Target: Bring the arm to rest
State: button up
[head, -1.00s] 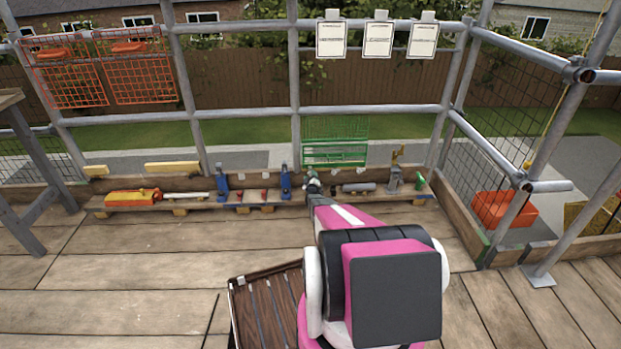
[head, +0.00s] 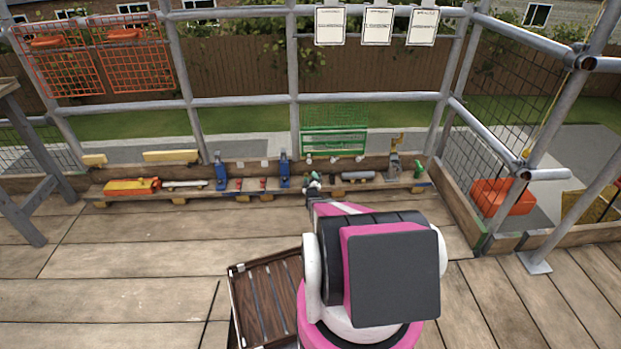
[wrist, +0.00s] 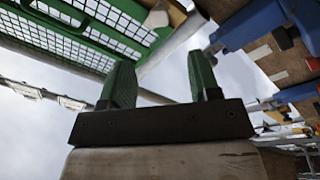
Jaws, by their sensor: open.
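My arm shows in magenta, white and black at the centre right of the head view, pointing away toward the low shelf along the railing. It hides most of my gripper in that view. In the wrist view my gripper (wrist: 160,88) has two green fingers standing apart on a dark bar, with nothing between them. Sky, a green mesh basket and blue tools show beyond the fingers.
A low shelf (head: 215,194) holds an orange tool (head: 132,187), blue clamps (head: 285,169) and other tools. A green basket (head: 334,142) hangs above it. A brown slatted tray (head: 268,298) is left of my arm. An orange crate (head: 503,197) stands at right. The deck at left is clear.

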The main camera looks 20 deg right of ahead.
jog(key=s+a+r+m+g+y, duration=0.1)
jog(key=s+a+r+g+y, duration=0.1)
jog(key=s+a+r+g, duration=0.4)
jog(key=s+a+r+m+g+y, duration=0.25)
jog(key=s+a+r, duration=0.35)
jog(key=a+r, duration=0.45)
jog(key=s+a+r+g, duration=0.3)
jog(key=s+r, duration=0.3)
jog(key=s, duration=0.4)
jog(key=s+a+r+m+g, duration=0.1)
jog(key=s+a+r+g, duration=0.2)
jog(key=s+r, duration=0.3)
jog(key=s+a+r+m+g, duration=0.1)
jog(key=s+a+r+g, duration=0.2)
jog(key=s, duration=1.1)
notch_tip(320, 180, up, 3)
jog(key=shift+a+f+g+y, duration=0.1)
jog(key=shift+a+g+y, duration=0.15)
jog(key=shift+g+y, duration=0.35)
jog(key=shift+d+m, duration=0.1)
jog(key=shift+m, duration=0.15)
